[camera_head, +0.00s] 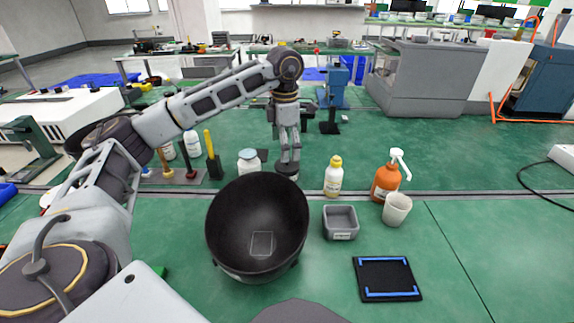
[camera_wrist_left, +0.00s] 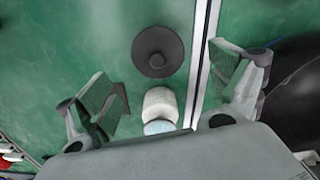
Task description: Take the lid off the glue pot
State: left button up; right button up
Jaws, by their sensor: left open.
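A small dark round pot (camera_head: 287,177), which looks like the glue pot, stands on the green table just behind the big black bowl. From above, in the left wrist view, its dark round lid (camera_wrist_left: 158,62) shows with a small knob in the middle. My left gripper (camera_head: 289,158) points down over it; in the left wrist view the fingers (camera_wrist_left: 168,90) are spread wide, empty, with the lid ahead of the space between them. A white jar with a pale blue cap (camera_head: 248,161) stands to the left; it also shows in the left wrist view (camera_wrist_left: 160,105). My right gripper is out of view.
The black bowl (camera_head: 222,220) stands close in front. To the right are a yellow-capped bottle (camera_head: 333,178), an orange pump bottle (camera_head: 384,182), a white cup (camera_head: 397,210), a grey tray (camera_head: 341,235) and a black mat (camera_head: 386,276). Upright tools (camera_head: 185,160) stand left.

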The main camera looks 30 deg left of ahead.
pick_arm(q)
jog(key=shift+f, duration=0.7)
jog(key=shift+w+f+b, duration=0.15)
jog(key=shift+f+b, duration=0.55)
jog(key=shift+f, duration=1.15)
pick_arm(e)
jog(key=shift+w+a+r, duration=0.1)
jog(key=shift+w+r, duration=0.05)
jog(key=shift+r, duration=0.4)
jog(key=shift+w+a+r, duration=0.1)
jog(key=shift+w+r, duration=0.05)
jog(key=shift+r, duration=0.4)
pick_arm(q)
jog(key=shift+c, duration=0.4)
jog(key=c, duration=0.8)
